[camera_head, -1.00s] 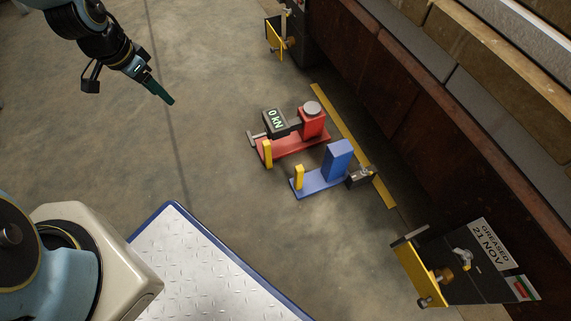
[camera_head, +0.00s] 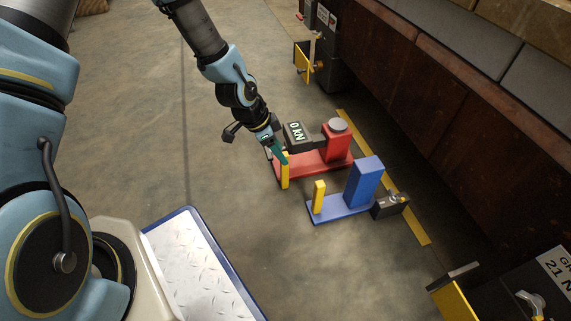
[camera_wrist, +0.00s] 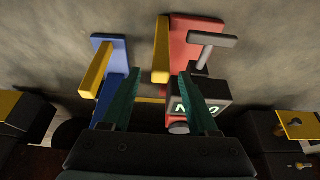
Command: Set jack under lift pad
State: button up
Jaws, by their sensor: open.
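A red jack (camera_head: 315,163) stands on the floor, with a red block, a round grey pad on top, a yellow upright post and a dark box reading "0 kN". A blue jack (camera_head: 340,207) with a yellow post stands beside it. My gripper (camera_head: 281,156) is by the red jack's yellow post, which it partly overlaps. In the wrist view, my open green fingers (camera_wrist: 158,85) point toward the red jack (camera_wrist: 188,45), with its yellow post ahead between the fingertips. The blue jack (camera_wrist: 112,55) is to the left. I cannot tell which part is the lift pad.
A yellow floor strip (camera_head: 405,208) runs along a brown steel wall (camera_head: 425,120). Dark brackets with yellow plates (camera_head: 302,62) stand at the back and at the lower right (camera_head: 455,305). A small dark box (camera_head: 390,205) is by the blue jack.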

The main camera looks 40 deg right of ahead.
jog(key=shift+b+x, duration=0.85)
jog(key=shift+x, duration=1.35)
grip_shut()
